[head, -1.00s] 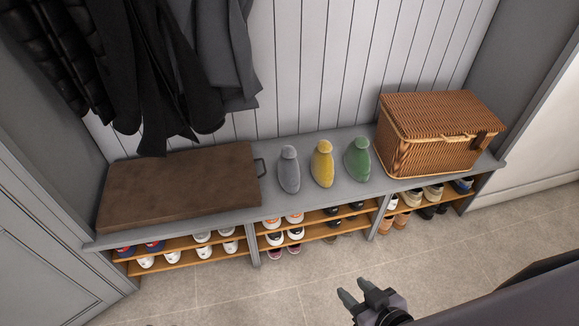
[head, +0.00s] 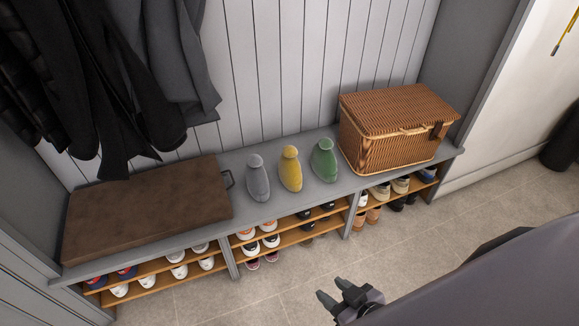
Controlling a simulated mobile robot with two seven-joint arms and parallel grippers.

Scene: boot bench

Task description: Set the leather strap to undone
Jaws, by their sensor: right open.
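The leather strap (head: 437,130) is a small dark brown piece on the front right of the wicker basket (head: 385,154). It hangs from the lid's edge over the basket's front; whether it is fastened is too small to tell. The basket stands on the right end of the bench with its lid down. My right gripper (head: 334,297) is open and empty at the bottom, over the floor, well in front of the bench and apart from the basket. My left gripper is not in view.
The grey bench (head: 220,232) also carries a brown cushion (head: 145,208) and a grey (head: 258,180), a yellow (head: 290,170) and a green (head: 324,160) bottle-like object. Shoes fill the shelves below. Coats (head: 105,75) hang at upper left. Floor before the bench is clear.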

